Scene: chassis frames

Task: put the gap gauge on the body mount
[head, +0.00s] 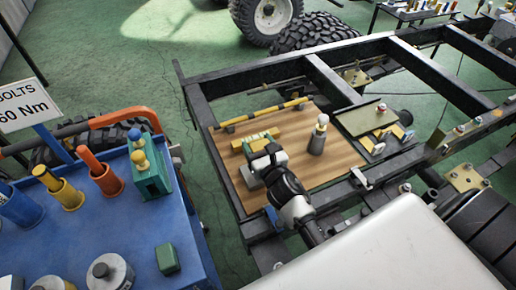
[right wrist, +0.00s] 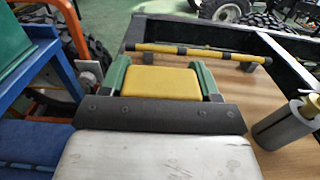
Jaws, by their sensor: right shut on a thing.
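Yellowish plates with bolts, possibly body mounts, sit on the frame at the right (head: 465,178) and the far side (head: 355,76). My left gripper is not in view.
A yellow-black striped bar (head: 260,114) and a grey cylinder with a pale top (head: 318,136) stand on the board (head: 320,172). The cylinder is close right of my gripper. A green tray (head: 366,120) lies right. A blue cart (head: 110,235) with tools stands left.

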